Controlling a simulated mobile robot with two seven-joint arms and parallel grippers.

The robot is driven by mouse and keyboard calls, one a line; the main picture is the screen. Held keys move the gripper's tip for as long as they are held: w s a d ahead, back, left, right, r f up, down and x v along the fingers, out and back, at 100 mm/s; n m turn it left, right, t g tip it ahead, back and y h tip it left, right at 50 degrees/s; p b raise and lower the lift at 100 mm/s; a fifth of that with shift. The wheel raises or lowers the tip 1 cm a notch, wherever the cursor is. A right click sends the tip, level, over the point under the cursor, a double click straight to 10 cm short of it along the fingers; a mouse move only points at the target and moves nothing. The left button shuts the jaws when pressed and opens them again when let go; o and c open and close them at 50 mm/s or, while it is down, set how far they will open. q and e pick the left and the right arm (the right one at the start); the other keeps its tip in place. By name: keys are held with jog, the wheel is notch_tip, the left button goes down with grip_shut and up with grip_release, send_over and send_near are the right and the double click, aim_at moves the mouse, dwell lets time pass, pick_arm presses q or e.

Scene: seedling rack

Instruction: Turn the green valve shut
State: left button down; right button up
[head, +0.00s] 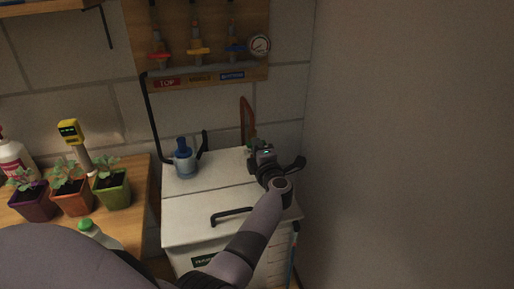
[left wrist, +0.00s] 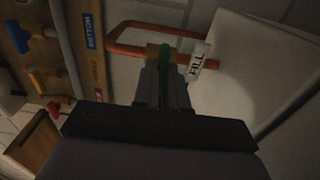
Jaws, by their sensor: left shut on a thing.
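The green valve (left wrist: 164,62) shows in the left wrist view as a narrow green handle on a copper-coloured pipe (left wrist: 128,49), with a white FILL tag (left wrist: 198,61) beside it. My left gripper (left wrist: 164,80) is shut on the green handle, with a finger on each side of it. In the head view my left gripper (head: 257,149) is at the back right of the white lidded box, in front of the upright pipe (head: 247,117). Only a speck of green shows there; the gripper hides the rest. My right gripper is in neither view.
A wall board (head: 214,75) above holds red, yellow and blue valves and a gauge (head: 259,46). Potted seedlings (head: 112,187) stand on a wooden bench at left. A bare wall is close on the right.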

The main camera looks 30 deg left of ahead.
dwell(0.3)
pick_arm(q)
jog(key=c, duration=1.2)
grip_release()
